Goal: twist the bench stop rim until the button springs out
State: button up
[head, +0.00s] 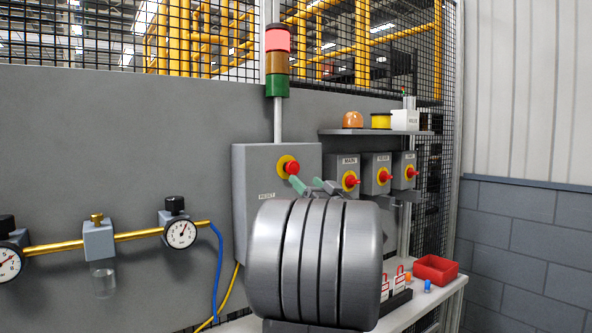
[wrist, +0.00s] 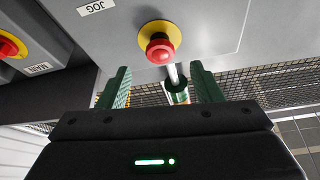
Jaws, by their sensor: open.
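The stop button, a red mushroom head on a yellow ring (head: 288,166), is on the front of the grey box (head: 242,165) under the stack light. I cannot tell whether the button is in or out. My gripper (head: 312,185) has green fingertips, just right of and below the button. In the wrist view my gripper (wrist: 160,77) is open and empty, with its fingers apart and short of the button. My arm hides the lower right of the box.
A red bin (head: 436,270) and padlock tags sit on the bench. Gauges on a yellow pipe (head: 134,235) are at left.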

aim_at(294, 170)
jog(key=p+x, duration=0.1)
jog(key=x, duration=0.5)
jog(key=shift+w+a+r, duration=0.2)
jog(key=shift+w+a, duration=0.05)
jog(key=shift+w, duration=0.05)
jog(key=c, duration=1)
